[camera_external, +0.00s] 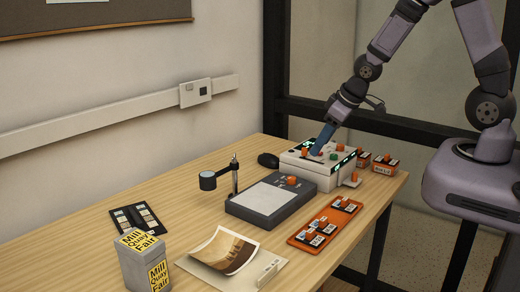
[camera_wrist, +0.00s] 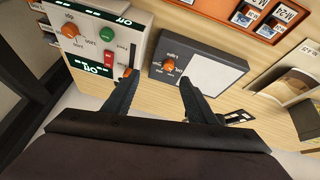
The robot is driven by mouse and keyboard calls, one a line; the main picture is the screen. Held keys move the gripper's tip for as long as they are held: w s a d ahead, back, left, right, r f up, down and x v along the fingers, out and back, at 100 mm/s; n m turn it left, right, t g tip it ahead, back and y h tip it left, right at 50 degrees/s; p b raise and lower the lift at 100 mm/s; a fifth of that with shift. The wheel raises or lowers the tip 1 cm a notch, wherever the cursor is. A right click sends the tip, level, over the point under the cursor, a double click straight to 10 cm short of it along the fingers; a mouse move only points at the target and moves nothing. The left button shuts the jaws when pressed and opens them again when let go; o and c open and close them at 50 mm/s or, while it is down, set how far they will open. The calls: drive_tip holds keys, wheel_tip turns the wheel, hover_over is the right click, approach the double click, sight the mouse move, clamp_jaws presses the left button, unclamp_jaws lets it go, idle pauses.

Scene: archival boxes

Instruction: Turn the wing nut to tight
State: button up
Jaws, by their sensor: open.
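No part can be told for certain as the wing nut; several orange turning parts show. One orange knob (camera_wrist: 70,30) is on top of the white control box (camera_external: 310,170), beside a green button (camera_wrist: 106,33) and a red switch (camera_wrist: 111,62). Another orange part (camera_external: 354,176) sticks out at the box's right side. A third orange knob (camera_external: 292,180) is on the dark grey light pad (camera_external: 240,212); it also shows in the wrist view (camera_wrist: 169,66).
An orange tray (camera_external: 300,238) with label tiles lies in front of the box. Small orange-fronted boxes (camera_external: 385,165) stand behind it at the right. A lamp-like stand (camera_external: 234,178), a black mouse (camera_external: 268,160), a photo (camera_external: 225,250) and a printed carton (camera_external: 145,262) are also on the table.

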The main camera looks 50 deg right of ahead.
drive_tip(key=w+a+f+n+t+y, duration=0.2)
drive_tip(key=w+a+t+y, duration=0.15)
drive_tip(key=w, duration=0.65)
drive_tip(key=n+t+y, duration=0.2)
drive_tip(key=y, duration=0.2)
approach(235, 156)
drive_tip(key=shift+w+a+f+t, duration=0.2)
drive_tip(key=shift+w+a+t, duration=0.05)
drive_tip(key=shift+a, duration=0.2)
drive_tip(key=shift+p+x, duration=1.1)
drive_tip(key=shift+x, duration=2.5)
drive_tip(key=shift+c, duration=0.7)
drive_tip(key=c, duration=0.9)
